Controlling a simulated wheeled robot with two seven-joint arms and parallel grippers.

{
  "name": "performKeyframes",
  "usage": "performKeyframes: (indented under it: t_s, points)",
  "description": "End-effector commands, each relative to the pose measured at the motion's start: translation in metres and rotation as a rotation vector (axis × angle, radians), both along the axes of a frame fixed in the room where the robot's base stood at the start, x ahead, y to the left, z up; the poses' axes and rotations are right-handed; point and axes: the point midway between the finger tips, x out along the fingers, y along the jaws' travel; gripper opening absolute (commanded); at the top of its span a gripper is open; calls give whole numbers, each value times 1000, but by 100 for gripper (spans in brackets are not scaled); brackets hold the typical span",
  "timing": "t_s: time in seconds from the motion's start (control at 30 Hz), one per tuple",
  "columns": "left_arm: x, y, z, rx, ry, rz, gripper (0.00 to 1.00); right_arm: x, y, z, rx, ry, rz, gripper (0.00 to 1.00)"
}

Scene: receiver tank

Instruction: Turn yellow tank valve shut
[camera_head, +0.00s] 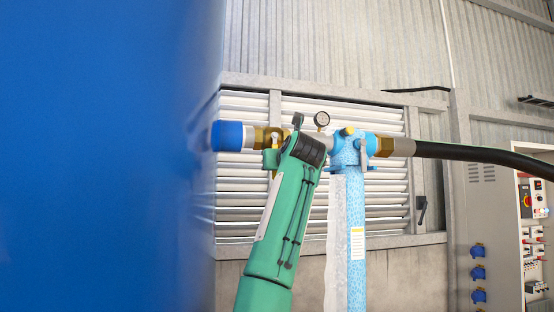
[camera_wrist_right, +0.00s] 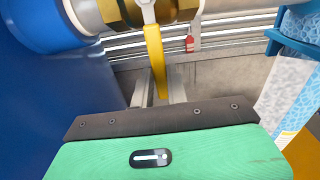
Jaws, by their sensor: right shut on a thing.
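The yellow valve handle (camera_wrist_right: 154,55) hangs down from the brass valve body in the right wrist view. In the head view the brass valve (camera_head: 262,138) sits between the blue pipe fitting (camera_head: 227,135) and a pipe coupling, and only a small part of the yellow handle shows. My right gripper (camera_wrist_right: 160,88) is below the valve, with its two fingers on either side of the handle's lower end, shut on it. In the head view my green right arm rises from below and hides much of the gripper. My left gripper is not in view.
The large blue tank (camera_head: 100,150) fills the left side, close to the valve. A pale blue post (camera_head: 356,210) with a pressure gauge (camera_head: 322,119) stands right of my arm. A black hose (camera_head: 470,153) runs right. A control cabinet (camera_head: 500,220) stands at the far right.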

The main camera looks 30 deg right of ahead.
Motion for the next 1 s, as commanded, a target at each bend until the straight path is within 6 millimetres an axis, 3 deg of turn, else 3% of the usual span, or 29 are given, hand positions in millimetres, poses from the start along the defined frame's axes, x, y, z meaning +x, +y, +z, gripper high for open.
performKeyframes:
  t_s: [0.6, 0.63, 0.73, 1.0]
  points:
    - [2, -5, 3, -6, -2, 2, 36, 2, 5, -2, 44, -7, 5, 0]
    - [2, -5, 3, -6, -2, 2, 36, 2, 5, -2, 44, -7, 5, 17]
    - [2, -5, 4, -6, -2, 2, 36, 2, 4, -2, 44, -7, 4, 37]
    - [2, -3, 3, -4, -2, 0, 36, 1, 3, -1, 43, -9, 1, 37]
